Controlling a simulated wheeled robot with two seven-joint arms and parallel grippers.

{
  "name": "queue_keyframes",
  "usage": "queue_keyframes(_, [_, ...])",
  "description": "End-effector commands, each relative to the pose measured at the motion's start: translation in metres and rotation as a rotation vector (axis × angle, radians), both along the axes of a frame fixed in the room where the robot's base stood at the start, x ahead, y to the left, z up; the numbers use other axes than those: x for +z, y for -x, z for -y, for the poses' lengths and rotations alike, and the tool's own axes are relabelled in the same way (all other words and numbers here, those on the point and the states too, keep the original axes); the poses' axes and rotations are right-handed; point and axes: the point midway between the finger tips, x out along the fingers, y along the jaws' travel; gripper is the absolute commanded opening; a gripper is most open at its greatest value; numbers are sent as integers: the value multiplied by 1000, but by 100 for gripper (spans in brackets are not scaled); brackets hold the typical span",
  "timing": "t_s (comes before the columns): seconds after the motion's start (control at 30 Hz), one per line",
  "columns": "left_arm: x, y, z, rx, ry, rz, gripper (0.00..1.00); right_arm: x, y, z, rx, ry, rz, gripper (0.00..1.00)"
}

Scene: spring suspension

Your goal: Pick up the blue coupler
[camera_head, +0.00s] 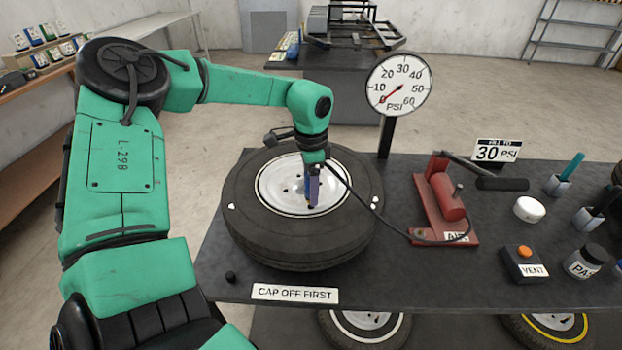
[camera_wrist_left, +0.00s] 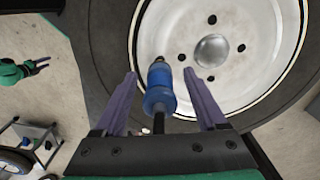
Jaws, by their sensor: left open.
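The blue coupler (camera_wrist_left: 158,86) stands between the two purple fingers of my left gripper (camera_wrist_left: 162,92) in the left wrist view. Gaps show on both sides of it, so the fingers are open around it and apart from it. A metal tip is at its upper end and a black hose at its lower end. In the head view my left gripper (camera_head: 313,190) points down over the wheel's white rim (camera_head: 275,185), with a bit of the coupler's blue showing beside it. A green arm end with two spread dark fingers, seemingly my right gripper (camera_wrist_left: 38,67), shows at the left wrist view's edge.
The black tire (camera_head: 250,235) lies flat on the dark table. A gauge (camera_head: 398,85) reads near zero. A small black cap (camera_head: 230,276) sits near the front left edge, by a "CAP OFF FIRST" sign (camera_head: 295,293).

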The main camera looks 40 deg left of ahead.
Motion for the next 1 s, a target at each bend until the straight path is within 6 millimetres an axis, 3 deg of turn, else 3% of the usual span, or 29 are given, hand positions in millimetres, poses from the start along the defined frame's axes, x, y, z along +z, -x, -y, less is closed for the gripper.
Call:
queue_keyframes(0.13, [0, 0, 0, 0, 0, 1, 74, -1, 0, 0, 0, 1, 0, 50])
queue_keyframes(0.3, [0, 0, 0, 0, 0, 1, 9, -1, 0, 1, -1, 1, -1, 50])
queue_keyframes(0.33, [0, 0, 0, 0, 0, 1, 0, -1, 0, 1, -1, 1, -1, 50])
queue_keyframes(0.77, [10, -2, 0, 1, -1, 5, 0, -5, 1, 1, -1, 2, -3, 50])
queue_keyframes(0.87, [26, -2, 0, 1, -2, 8, 0, -11, 2, 1, 0, 2, -3, 50])
queue_keyframes(1.0, [70, -2, -1, 2, -6, 11, 0, -24, 2, 1, 0, 2, -3, 50])
